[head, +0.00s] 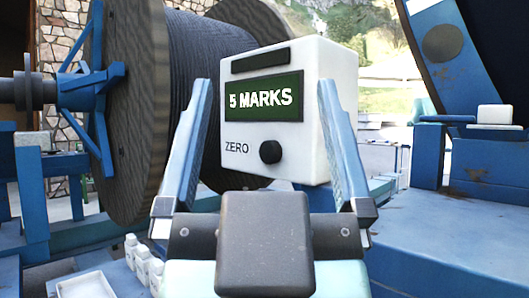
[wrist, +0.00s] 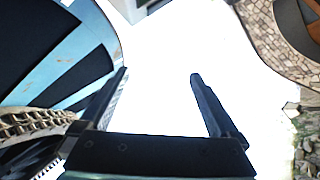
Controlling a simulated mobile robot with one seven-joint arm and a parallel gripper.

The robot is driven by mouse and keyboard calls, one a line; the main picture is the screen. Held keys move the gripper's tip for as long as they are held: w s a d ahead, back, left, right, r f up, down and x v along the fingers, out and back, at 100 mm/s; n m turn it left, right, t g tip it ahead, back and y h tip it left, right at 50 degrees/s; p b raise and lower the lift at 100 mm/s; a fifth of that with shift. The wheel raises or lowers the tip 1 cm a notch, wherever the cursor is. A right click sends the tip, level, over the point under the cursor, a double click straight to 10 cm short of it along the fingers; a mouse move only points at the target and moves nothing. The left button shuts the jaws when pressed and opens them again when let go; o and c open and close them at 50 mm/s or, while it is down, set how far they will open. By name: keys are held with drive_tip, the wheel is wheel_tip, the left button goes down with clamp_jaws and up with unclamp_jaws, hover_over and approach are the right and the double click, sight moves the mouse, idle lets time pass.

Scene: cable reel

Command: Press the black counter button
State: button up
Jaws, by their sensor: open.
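The counter is a white box (head: 330,105) in the middle of the head view. It has a green display (head: 263,97) reading "5 MARKS" and a dark bar above it. The round black button (head: 270,152) sits low on its front face, right of the label "ZERO". My gripper (head: 265,86) is open and empty, its two blue fingers pointing up and framing the counter's face in the head view. The button shows between the fingers, and I see no contact. In the wrist view my gripper (wrist: 159,74) is open against a bright background; the button is not visible there.
A large reel of dark cable (head: 200,65) with a wooden flange (head: 135,110) stands behind and left of the counter, on a blue frame. A blue machine (head: 450,190) stands at right. Several small white pieces (head: 142,262) are at lower left.

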clamp_jaws()
idle(1.5)
